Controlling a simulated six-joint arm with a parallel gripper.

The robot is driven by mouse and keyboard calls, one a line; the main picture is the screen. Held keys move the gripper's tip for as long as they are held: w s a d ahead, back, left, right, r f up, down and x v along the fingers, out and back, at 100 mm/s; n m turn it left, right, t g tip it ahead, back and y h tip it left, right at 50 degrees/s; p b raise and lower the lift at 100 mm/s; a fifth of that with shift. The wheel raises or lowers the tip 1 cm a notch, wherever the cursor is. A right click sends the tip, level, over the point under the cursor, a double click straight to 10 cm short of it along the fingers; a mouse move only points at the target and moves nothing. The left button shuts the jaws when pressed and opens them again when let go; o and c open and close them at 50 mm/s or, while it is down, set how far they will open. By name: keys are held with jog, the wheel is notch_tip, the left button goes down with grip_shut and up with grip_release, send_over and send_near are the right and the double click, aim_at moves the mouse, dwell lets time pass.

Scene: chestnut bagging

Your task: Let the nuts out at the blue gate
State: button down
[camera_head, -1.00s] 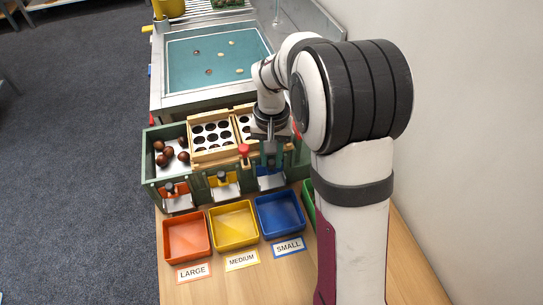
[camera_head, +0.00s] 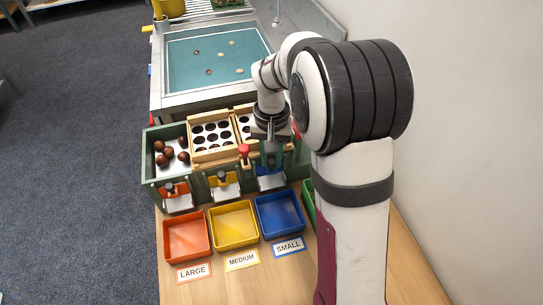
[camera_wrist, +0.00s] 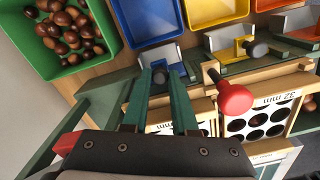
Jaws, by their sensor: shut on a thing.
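The blue gate (camera_head: 268,171) is at the right end of the green sorter (camera_head: 150,172), above the blue tray (camera_head: 280,216). My gripper (camera_wrist: 159,74) points down at this gate, and its teal fingers are closed around a small dark knob (camera_wrist: 160,76). The pale chute (camera_wrist: 160,56) shows just beyond the fingertips. The blue tray is empty in the head view and also shows in the wrist view (camera_wrist: 118,25). My gripper hides part of the blue gate, and any nuts behind it cannot be seen.
A red knob (camera_wrist: 234,98) stands close to the right of my fingers. The yellow tray (camera_head: 234,226) and orange tray (camera_head: 187,237) are empty. A green tray (camera_wrist: 112,38) of chestnuts lies at the other side. Sieve frames (camera_head: 211,134) top the sorter; large nuts (camera_head: 165,154) lie at its left end.

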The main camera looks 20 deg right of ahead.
aim_at(272, 162)
jog(key=shift+r, duration=1.8)
jog(key=c, duration=0.7)
grip_release()
notch_tip(272, 162, up, 16)
jog(key=shift+f, duration=0.1)
jog(key=shift+m+y, duration=0.6)
jog(key=shift+y, duration=0.3)
jog(key=s+a+f, duration=0.2)
jog(key=s+f, duration=0.2)
jog(key=s, duration=0.5)
jog(key=s+a+f, duration=0.2)
jog(key=s+f, duration=0.2)
jog(key=s, duration=0.4)
jog(key=s+a+f, duration=0.2)
jog(key=s+f, duration=0.2)
jog(key=s, duration=0.5)
jog(key=shift+s, duration=0.3)
